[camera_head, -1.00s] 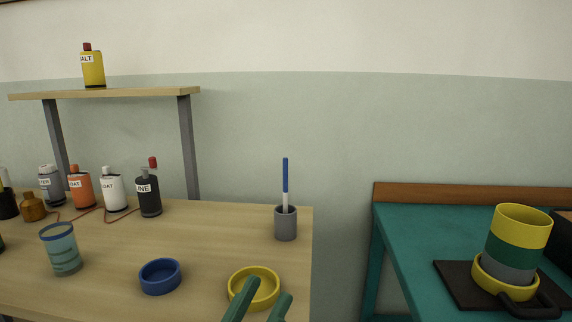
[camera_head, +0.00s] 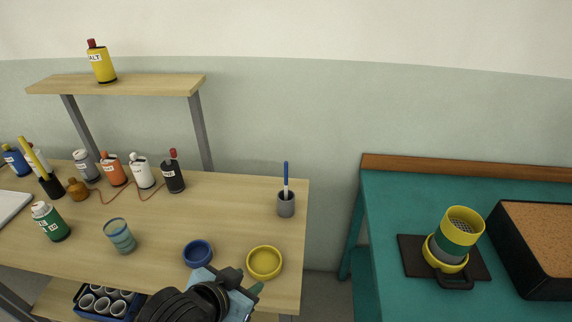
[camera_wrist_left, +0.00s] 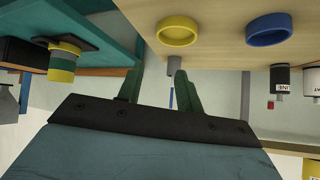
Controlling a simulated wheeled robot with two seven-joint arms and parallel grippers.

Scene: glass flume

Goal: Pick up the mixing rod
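The mixing rod (camera_head: 286,177), blue above and white below, stands upright in a small grey cup (camera_head: 286,207) near the right edge of the wooden table. In the left wrist view, which is upside down, the rod's blue part (camera_wrist_left: 171,98) shows between my fingers, beyond them. My left gripper (camera_head: 248,283) is at the table's front edge, in front of the yellow dish and well short of the rod. Its green fingers (camera_wrist_left: 160,85) are apart with nothing between them. The right gripper is in neither view.
A glass (camera_head: 120,236) and several bottles stand left. A shelf (camera_head: 120,85) rises behind. A teal table (camera_head: 390,205) with stacked sieves (camera_head: 459,232) stands right, across a gap.

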